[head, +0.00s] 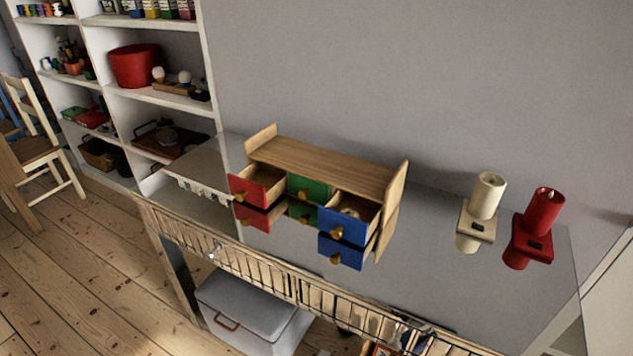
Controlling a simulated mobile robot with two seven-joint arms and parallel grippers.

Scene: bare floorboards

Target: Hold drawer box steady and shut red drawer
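The wooden drawer box (320,165) stands on a glossy grey tabletop, with three drawers side by side. The red drawer (243,190) at its left end is pulled out, and its inside shows empty from here. The green drawer (308,188) in the middle sits back in the box and looks shut. The blue drawer (343,226) at the right is pulled out and holds a small pale object that I cannot identify. Round brass-coloured knobs show on the fronts. The second row of coloured fronts below looks like a reflection in the tabletop. Neither of my grippers is in view.
A cream candle (487,195) and a red candle (543,212) stand in holders to the right of the box. The tabletop (425,285) in front is clear. A slatted rail runs along its front edge. White shelves (211,60) stand behind left; a pale chest is below.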

